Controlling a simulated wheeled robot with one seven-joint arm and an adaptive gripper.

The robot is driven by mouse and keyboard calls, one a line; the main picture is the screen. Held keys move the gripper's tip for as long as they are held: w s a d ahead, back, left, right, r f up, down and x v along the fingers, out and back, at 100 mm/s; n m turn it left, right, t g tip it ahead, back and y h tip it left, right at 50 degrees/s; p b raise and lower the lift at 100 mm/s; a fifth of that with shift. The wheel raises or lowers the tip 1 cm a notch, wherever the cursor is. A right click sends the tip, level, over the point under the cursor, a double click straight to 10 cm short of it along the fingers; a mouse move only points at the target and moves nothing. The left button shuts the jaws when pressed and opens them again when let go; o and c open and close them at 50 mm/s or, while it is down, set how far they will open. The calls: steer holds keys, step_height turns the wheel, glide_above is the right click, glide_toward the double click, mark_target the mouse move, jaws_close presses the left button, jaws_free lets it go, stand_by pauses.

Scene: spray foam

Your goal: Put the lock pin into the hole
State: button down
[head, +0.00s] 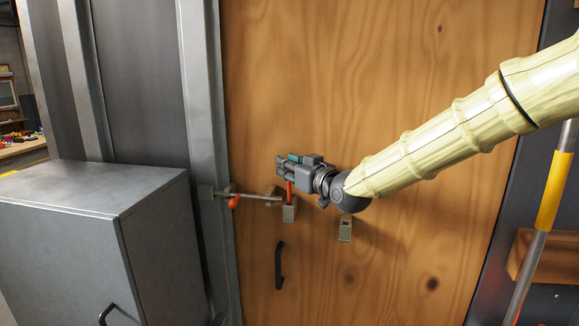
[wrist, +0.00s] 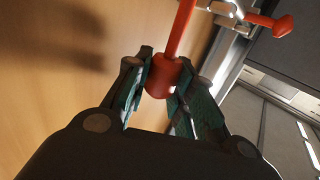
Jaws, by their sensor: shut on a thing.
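The red lock pin (head: 290,188) hangs point down from my gripper (head: 286,162) in front of the wooden door. In the wrist view, the pin's thick red head (wrist: 160,80) is between the two fingers, and its thin shaft runs away from them. In the head view, the pin's lower end meets the top of a small metal bracket (head: 289,213) on the door. I cannot tell whether the tip is in a hole or only above or in front of it. A metal sliding bolt (head: 255,197) with a red knob (head: 234,202) runs left from the bracket area.
A second metal bracket (head: 345,231) sits on the door to the right, below my wrist. A black door handle (head: 279,265) is lower down. A grey cabinet (head: 70,250) stands at the left, and a yellow-gripped pole (head: 553,190) at the right.

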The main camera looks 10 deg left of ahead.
mark_target(290, 183)
steer(key=shift+f+b, duration=1.6)
steer(key=shift+f, duration=0.8)
steer(key=c, duration=1.1)
jaws_free()
steer(key=shift+c, duration=0.2)
steer(key=shift+s, duration=0.1)
steer(key=v, duration=1.2)
steer(key=shift+r, duration=0.1)
